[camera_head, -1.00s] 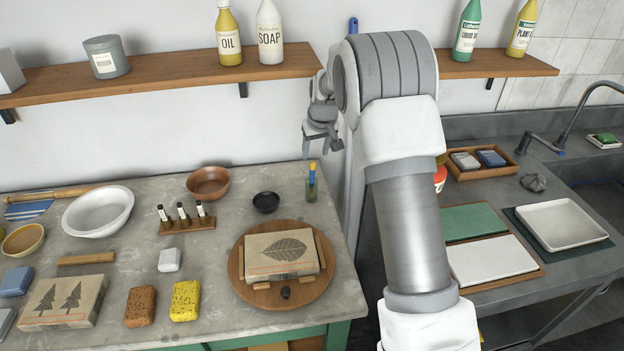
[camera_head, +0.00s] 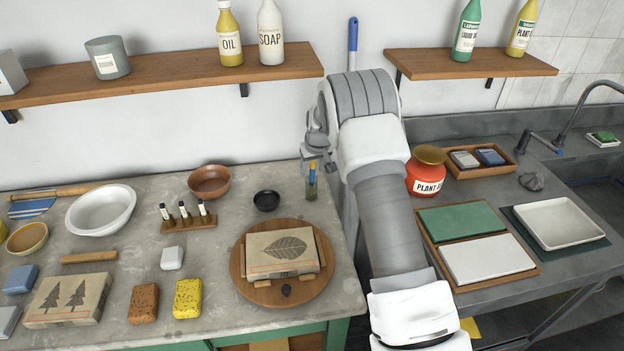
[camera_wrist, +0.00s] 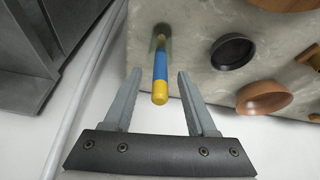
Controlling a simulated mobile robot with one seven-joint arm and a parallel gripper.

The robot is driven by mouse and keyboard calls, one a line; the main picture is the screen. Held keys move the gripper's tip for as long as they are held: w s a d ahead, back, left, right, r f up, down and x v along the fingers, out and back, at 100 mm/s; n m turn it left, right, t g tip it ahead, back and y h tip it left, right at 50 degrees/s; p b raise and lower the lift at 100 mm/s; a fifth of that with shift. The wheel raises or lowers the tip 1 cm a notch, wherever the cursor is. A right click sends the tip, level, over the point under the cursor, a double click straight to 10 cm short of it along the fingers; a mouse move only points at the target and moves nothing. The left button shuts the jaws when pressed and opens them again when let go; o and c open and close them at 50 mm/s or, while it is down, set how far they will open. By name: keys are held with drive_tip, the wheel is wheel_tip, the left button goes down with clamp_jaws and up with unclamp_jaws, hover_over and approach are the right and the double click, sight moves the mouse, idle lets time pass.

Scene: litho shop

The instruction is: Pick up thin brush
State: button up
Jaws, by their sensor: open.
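The thin brush (camera_head: 312,182) stands upright in a small glass jar (camera_head: 311,192) at the back right corner of the left table. It has a blue handle with a yellow end. In the wrist view the brush (camera_wrist: 159,77) lies between the two fingers, its yellow end towards me, with a gap on either side. My gripper (camera_wrist: 156,80) is open and empty around the line of the brush. In the head view my gripper (camera_head: 318,164) is just above the jar, pointing down, and partly hides the brush top.
A small black bowl (camera_head: 266,201) and a brown bowl (camera_head: 209,181) stand left of the jar. A round wooden board (camera_head: 240,273) carries a stone block with a leaf print (camera_head: 283,252). The wall shelf (camera_head: 150,77) is above. A red jar (camera_head: 425,178) stands right of my arm.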

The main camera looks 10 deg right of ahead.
clamp_jaws()
drive_tip(key=shift+r, duration=0.1)
idle(0.3)
